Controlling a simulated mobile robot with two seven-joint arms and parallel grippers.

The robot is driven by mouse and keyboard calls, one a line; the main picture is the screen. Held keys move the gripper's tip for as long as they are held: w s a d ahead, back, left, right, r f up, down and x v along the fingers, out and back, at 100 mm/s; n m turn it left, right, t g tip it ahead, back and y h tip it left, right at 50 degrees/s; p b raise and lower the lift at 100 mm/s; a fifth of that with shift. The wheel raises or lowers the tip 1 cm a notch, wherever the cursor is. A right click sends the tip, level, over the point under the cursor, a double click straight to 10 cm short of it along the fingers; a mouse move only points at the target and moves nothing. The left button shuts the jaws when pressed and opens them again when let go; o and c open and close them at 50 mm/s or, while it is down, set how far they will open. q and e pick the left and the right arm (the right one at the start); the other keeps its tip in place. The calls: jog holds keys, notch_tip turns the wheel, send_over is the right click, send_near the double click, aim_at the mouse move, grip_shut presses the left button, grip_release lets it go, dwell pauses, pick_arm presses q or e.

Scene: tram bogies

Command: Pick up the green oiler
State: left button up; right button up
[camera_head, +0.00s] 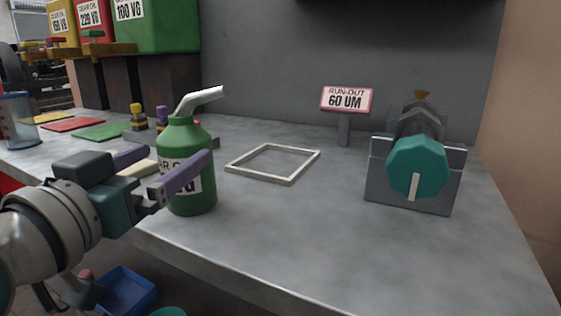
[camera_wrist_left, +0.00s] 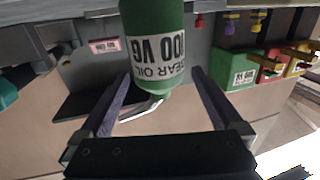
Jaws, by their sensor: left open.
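The green oiler (camera_head: 190,195) stands upright on the grey workbench, with a white label and a bent white spout leaning right. It also shows, upside down, at the top middle of the left wrist view (camera_wrist_left: 155,40). My left gripper (camera_head: 178,154) is open, with its purple fingers level with the oiler's upper body. The near finger crosses in front of the oiler and its label; the far finger is to its left, partly hidden. In the left wrist view the oiler sits between the two fingers, with gaps beside it. My right gripper is not in view.
A pale square frame (camera_head: 233,171) lies right of the oiler. Behind it are small purple and yellow items (camera_head: 137,112). A run-out sign (camera_head: 346,100) and a teal-knobbed fixture (camera_head: 418,168) stand at right. Large oil cans (camera_head: 160,30) stand back left. The bench's front right is clear.

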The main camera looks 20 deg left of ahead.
aim_at(185, 147)
pick_arm(q)
jog(key=w, duration=0.4)
jog(key=shift+w+a+b, duration=0.25)
jog(key=shift+w+b, duration=0.1)
jog(key=shift+w, duration=0.05)
jog(key=shift+s, duration=0.1)
grip_shut()
dwell(0.4)
